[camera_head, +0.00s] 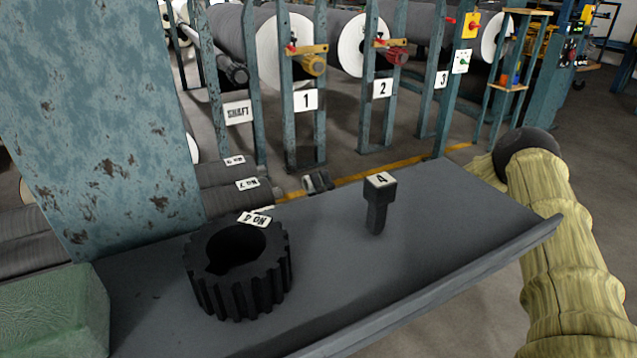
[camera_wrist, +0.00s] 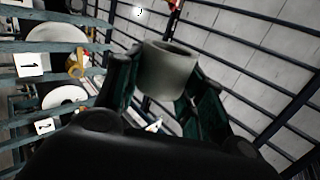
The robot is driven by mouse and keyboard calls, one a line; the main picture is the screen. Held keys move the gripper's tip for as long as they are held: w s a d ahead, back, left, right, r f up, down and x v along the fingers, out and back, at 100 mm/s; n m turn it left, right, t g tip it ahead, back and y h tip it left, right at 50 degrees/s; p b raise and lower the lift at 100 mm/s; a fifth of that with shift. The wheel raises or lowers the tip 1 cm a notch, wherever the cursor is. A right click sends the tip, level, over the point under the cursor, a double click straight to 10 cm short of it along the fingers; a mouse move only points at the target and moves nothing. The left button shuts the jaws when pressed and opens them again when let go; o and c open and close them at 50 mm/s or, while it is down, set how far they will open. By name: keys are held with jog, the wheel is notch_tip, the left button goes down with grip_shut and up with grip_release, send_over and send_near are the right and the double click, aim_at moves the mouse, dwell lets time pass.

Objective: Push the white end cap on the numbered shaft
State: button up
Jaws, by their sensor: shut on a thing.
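My gripper (camera_wrist: 163,88) shows in the wrist view, its dark green fingers shut on a pale, greyish-white hollow cap (camera_wrist: 165,72). The cap's round open end faces up in that view. It is held clear of the racks behind. My gripper and the cap are not seen in the head view. A grey roll with a dark shaft end (camera_head: 233,70) lies in the rack, above a sign reading SHAFT (camera_head: 237,113). Posts beside it carry number plates 1 (camera_head: 305,100), 2 (camera_head: 383,88) and 3 (camera_head: 441,79). Which shaft fits the cap I cannot tell.
A grey shelf (camera_head: 330,265) in front bears a black toothed ring (camera_head: 238,272) and a square-headed black peg (camera_head: 377,205) with a label. A worn blue post (camera_head: 100,120) blocks the left. A green block (camera_head: 52,312) lies lower left. Floor beyond the yellow line looks open.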

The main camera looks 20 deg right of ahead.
jog(key=shift+s+a, duration=0.2)
jog(key=shift+a, duration=0.7)
jog(key=shift+s+a, duration=0.15)
jog(key=shift+a, duration=0.8)
jog(key=shift+s+a, duration=0.2)
jog(key=shift+a, duration=0.7)
jog(key=shift+s+a+b, duration=0.15)
jog(key=shift+s+a, duration=0.05)
jog(key=shift+a, duration=0.9)
jog(key=shift+s+a+b, duration=0.15)
jog(key=shift+s+a, duration=0.05)
jog(key=shift+a, duration=0.85)
jog(key=o, duration=0.9)
jog(key=shift+o, duration=0.2)
jog(key=v, duration=1.2)
